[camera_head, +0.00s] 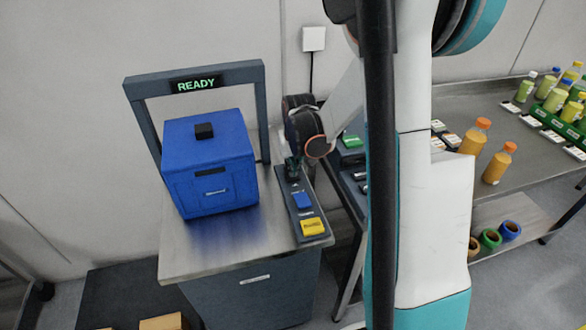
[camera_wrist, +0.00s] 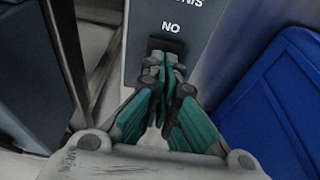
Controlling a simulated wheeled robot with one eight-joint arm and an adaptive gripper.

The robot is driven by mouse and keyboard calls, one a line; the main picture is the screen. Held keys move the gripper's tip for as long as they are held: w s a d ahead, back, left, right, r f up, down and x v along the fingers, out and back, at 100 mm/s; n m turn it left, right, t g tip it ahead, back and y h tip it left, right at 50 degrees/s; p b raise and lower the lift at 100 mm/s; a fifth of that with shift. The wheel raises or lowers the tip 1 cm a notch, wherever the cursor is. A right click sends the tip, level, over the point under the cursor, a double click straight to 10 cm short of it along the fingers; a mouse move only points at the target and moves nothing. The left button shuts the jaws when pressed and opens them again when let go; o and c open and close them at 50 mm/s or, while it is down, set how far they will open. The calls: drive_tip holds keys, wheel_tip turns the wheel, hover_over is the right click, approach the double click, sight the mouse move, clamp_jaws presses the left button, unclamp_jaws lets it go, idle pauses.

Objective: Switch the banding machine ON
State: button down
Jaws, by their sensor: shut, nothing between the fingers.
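The banding machine (camera_head: 215,262) is a dark cabinet with a steel top and a grey arch (camera_head: 262,120). A green READY sign (camera_head: 196,85) is lit on the arch. Its control panel (camera_head: 313,238) runs along the top's right side, with a blue button (camera_head: 303,200) and a yellow button (camera_head: 313,226). My gripper (camera_head: 292,172) is shut and empty, at the panel's far end. In the wrist view, the closed fingertips (camera_wrist: 165,68) are at a small black switch (camera_wrist: 158,46) beside letters reading NO from this side. The fingers partly hide the switch; its position and contact are unclear.
A blue box (camera_head: 210,165) with a black block on its lid stands under the arch, left of my gripper; it also shows in the wrist view (camera_wrist: 270,105). Another table with a green button (camera_head: 350,141) is close on the right. Bottles (camera_head: 498,163) stand farther right.

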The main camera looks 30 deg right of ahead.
drive_tip(key=shift+w+r, duration=0.1)
idle(0.3)
drive_tip(key=shift+r, duration=0.25)
wheel_tip(320, 180, up, 4)
drive_tip(key=p, duration=0.3)
drive_tip(key=s+a+r+p, duration=0.1)
drive_tip(key=s+r+p, duration=0.2)
drive_tip(key=s+r, duration=0.2)
wheel_tip(320, 180, up, 3)
drive_tip(key=shift+a+r, duration=0.15)
drive_tip(key=shift+a, duration=0.05)
